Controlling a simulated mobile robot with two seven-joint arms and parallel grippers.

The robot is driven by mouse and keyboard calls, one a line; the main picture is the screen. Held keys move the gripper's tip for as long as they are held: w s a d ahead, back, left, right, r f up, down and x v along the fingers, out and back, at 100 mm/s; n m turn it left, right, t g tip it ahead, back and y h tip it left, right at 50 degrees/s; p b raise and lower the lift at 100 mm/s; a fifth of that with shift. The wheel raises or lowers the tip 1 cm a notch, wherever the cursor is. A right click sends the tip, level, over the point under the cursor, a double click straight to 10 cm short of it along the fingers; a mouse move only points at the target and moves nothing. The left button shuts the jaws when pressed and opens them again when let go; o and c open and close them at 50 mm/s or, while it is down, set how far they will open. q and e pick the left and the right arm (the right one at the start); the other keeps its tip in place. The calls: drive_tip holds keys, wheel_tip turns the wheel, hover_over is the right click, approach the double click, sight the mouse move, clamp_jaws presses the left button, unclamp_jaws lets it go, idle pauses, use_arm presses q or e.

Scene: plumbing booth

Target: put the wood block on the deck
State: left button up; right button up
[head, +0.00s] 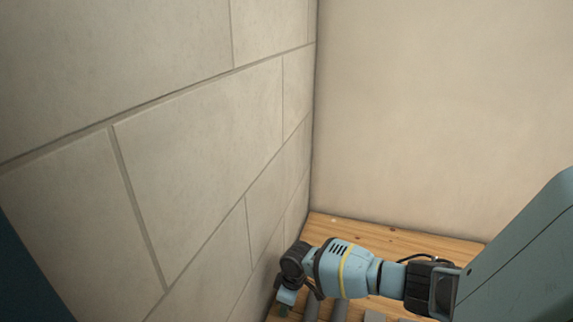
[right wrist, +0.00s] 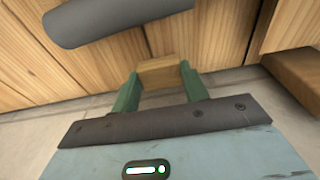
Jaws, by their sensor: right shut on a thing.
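The wood block (right wrist: 160,73) is a small light-brown piece between the green fingers of my right gripper (right wrist: 160,88) in the right wrist view. The gripper is shut on it. Wooden planks (right wrist: 215,40), which look like the deck, lie beyond the block; I cannot tell whether the block touches them. In the head view the wooden deck (head: 400,238) shows at the bottom, in the corner of two walls. My right gripper (head: 284,303) is low there, close to the left wall, and the block cannot be made out. My left gripper is not in view.
A grey cylinder (right wrist: 115,20) crosses the upper left of the right wrist view. A brown wooden piece (right wrist: 297,80) lies at its right edge. In the head view the tiled wall (head: 200,150) stands left of my right arm, and grey pipe-like pieces (head: 339,310) show below it.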

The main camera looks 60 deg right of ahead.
drive_tip(key=shift+f+b, duration=0.55)
drive_tip(key=shift+f, duration=0.55)
idle(0.3)
drive_tip(key=shift+f, duration=0.2)
idle(0.3)
drive_tip(key=o, duration=1)
drive_tip(key=shift+o, duration=0.2)
drive_tip(key=r+p, duration=0.1)
drive_tip(key=r, duration=0.1)
drive_tip(key=r+p, duration=0.2)
drive_tip(key=r, duration=0.1)
drive_tip(key=s+r+p, duration=0.1)
drive_tip(key=r, duration=0.1)
drive_tip(key=shift+d+r, duration=0.15)
drive_tip(key=shift+r, duration=0.2)
drive_tip(key=shift+s, duration=0.1)
